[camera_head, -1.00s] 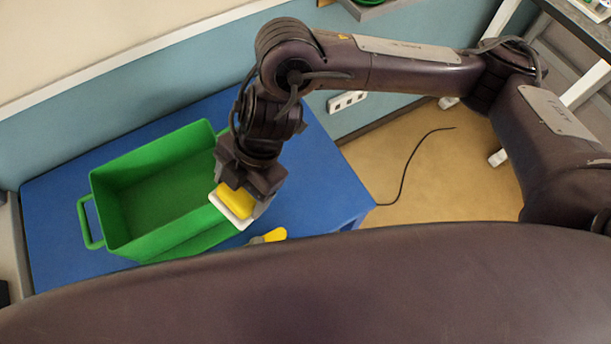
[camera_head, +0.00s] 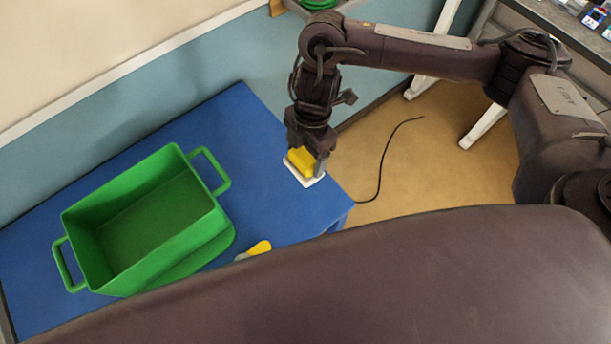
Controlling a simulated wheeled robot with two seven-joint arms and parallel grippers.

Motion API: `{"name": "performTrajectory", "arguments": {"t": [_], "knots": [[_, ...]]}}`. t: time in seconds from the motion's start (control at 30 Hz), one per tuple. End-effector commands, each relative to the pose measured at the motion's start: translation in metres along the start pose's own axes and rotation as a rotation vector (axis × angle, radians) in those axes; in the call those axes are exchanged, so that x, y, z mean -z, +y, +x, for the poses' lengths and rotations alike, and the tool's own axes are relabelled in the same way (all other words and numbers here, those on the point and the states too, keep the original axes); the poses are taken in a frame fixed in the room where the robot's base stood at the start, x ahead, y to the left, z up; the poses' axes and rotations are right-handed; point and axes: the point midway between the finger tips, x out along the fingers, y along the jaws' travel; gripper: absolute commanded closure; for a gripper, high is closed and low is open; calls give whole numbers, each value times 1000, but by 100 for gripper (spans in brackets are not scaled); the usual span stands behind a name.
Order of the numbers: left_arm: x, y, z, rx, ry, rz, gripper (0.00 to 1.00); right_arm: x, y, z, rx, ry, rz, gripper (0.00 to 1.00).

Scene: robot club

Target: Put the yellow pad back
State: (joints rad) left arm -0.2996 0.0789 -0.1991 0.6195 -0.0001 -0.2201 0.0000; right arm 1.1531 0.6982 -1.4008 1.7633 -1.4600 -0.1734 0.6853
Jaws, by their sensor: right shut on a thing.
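The yellow pad (camera_head: 300,161) is a small yellow block at the right end of the blue table, at or just above a white square base (camera_head: 303,176). My right gripper (camera_head: 312,160) points down and is shut on the pad. I cannot tell whether the white base is fixed to the pad or lies under it. My left gripper is not in view.
A green crate (camera_head: 75,219) with two handles stands on the left of the blue table (camera_head: 255,135). A yellow-handled tool (camera_head: 259,247) lies near the front edge. A black cable (camera_head: 385,160) lies on the floor. The table between crate and gripper is clear.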

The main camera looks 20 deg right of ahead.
Motion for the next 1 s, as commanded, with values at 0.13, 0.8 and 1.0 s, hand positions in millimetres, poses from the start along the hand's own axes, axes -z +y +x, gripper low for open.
{"name": "performTrajectory", "arguments": {"t": [0.13,0.8,1.0], "knots": [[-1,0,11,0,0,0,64,-6,1,43,5,4,3,54],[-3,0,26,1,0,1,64,-18,6,112,-1,1,-1,54],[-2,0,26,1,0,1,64,-18,6,112,0,0,-1,19]]}}
